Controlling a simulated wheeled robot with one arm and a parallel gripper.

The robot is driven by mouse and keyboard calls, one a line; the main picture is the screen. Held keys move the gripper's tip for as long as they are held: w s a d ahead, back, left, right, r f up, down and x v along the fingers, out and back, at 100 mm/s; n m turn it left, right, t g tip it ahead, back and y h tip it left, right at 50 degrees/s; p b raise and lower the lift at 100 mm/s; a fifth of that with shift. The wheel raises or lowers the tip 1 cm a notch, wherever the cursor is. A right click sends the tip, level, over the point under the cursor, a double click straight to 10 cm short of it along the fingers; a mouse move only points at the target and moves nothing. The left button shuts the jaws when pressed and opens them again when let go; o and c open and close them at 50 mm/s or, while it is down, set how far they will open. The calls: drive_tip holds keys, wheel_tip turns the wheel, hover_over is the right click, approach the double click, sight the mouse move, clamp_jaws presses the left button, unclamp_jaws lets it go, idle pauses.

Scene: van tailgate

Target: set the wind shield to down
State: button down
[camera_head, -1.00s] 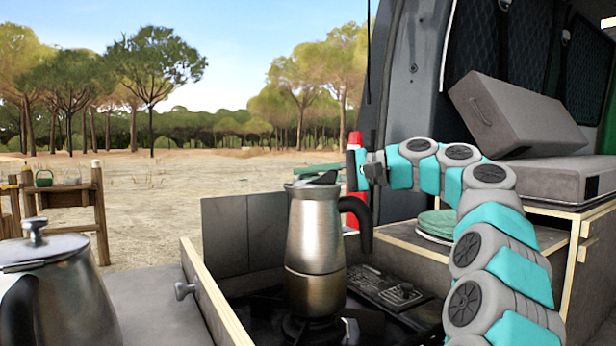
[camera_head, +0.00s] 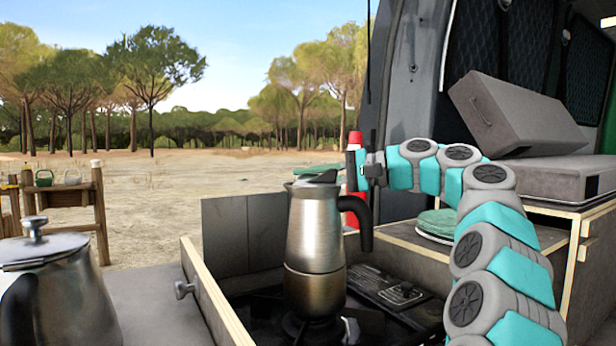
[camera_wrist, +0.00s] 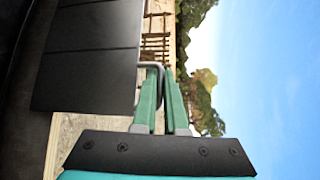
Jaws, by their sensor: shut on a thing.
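The wind shield (camera_head: 245,232) is a set of dark flat panels standing upright behind the stove, partly hidden by the moka pot. In the wrist view the wind shield (camera_wrist: 90,50) fills the upper left, with a grey bent rod (camera_wrist: 151,66) at its edge. My gripper (camera_head: 318,171) is behind the moka pot's lid, above the back of the stove, its tips partly hidden. In the wrist view the green fingers of my gripper (camera_wrist: 166,78) are close together, shut on the rod at the shield's edge.
A steel moka pot (camera_head: 315,240) stands on the stove (camera_head: 390,288), close in front of my gripper. A red bottle (camera_head: 354,190) stands behind my wrist. A kettle (camera_head: 55,295) is at the front left. Plates (camera_head: 437,224) and grey cases (camera_head: 520,115) are at the right.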

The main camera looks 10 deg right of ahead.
wheel_tip(320, 180, down, 8)
drive_tip(key=b, duration=0.3)
drive_tip(key=shift+b, duration=0.3)
drive_tip(key=c, duration=1.2)
unclamp_jaws()
drive_tip(key=shift+c, duration=0.2)
drive_tip(key=shift+d, duration=0.1)
drive_tip(key=f+v, duration=0.1)
drive_tip(key=v, duration=0.6)
drive_tip(key=shift+s+d+r, duration=0.15)
drive_tip(key=shift+d+r, duration=0.15)
drive_tip(key=shift+r, duration=0.25)
drive_tip(key=shift+s, duration=0.1)
